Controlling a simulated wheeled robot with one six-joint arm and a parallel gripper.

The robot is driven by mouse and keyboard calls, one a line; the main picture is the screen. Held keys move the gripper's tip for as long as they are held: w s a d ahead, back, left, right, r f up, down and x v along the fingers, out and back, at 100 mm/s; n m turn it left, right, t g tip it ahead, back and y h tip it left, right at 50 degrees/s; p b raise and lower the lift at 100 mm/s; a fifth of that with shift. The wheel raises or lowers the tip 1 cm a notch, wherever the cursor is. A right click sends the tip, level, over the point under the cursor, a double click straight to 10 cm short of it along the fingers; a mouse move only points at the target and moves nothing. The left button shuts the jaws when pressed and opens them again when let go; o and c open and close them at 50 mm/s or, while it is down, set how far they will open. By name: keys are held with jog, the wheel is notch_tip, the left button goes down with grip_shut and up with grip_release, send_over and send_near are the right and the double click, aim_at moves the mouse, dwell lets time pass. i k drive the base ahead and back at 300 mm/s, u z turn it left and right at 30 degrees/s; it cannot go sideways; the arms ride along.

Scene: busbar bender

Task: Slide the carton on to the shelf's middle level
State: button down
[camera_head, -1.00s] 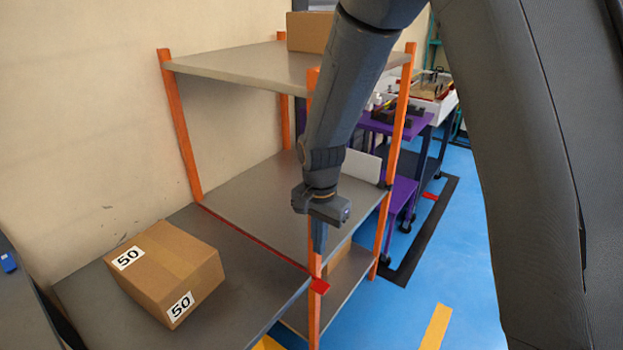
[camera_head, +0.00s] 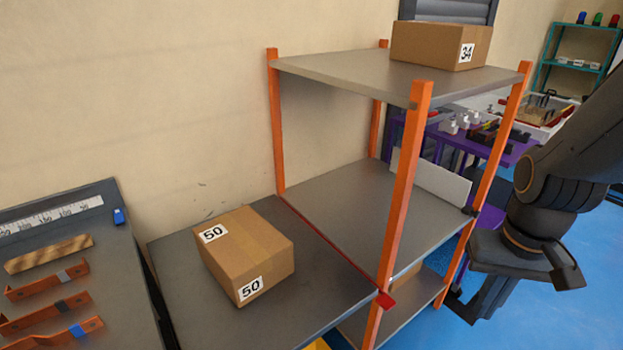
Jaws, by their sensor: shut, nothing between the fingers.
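The carton (camera_head: 246,253), brown with "50" labels on its top and front, rests on a grey table (camera_head: 185,290) left of the shelf. The shelf has orange posts (camera_head: 399,190) and grey boards. Its middle level (camera_head: 365,225) is bare apart from a white upright panel (camera_head: 432,181) at its right side. A red strip (camera_head: 330,236) runs along the seam between the table and the middle level. My gripper (camera_head: 475,312) is at the right, outside the shelf and well apart from the carton. It is shut and empty, and its fingertips are partly dark and hard to make out.
Another carton (camera_head: 440,45) marked "34" sits on the top level. A red tab (camera_head: 385,300) sticks out by the front post. A bench (camera_head: 60,270) with orange bent bars is at the left. Purple carts (camera_head: 470,150) stand behind the shelf. Blue floor is open at the right.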

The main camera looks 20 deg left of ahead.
aim_at(247, 256)
jog(key=u, duration=2.55)
jog(key=i, duration=0.35)
jog(key=z, duration=0.5)
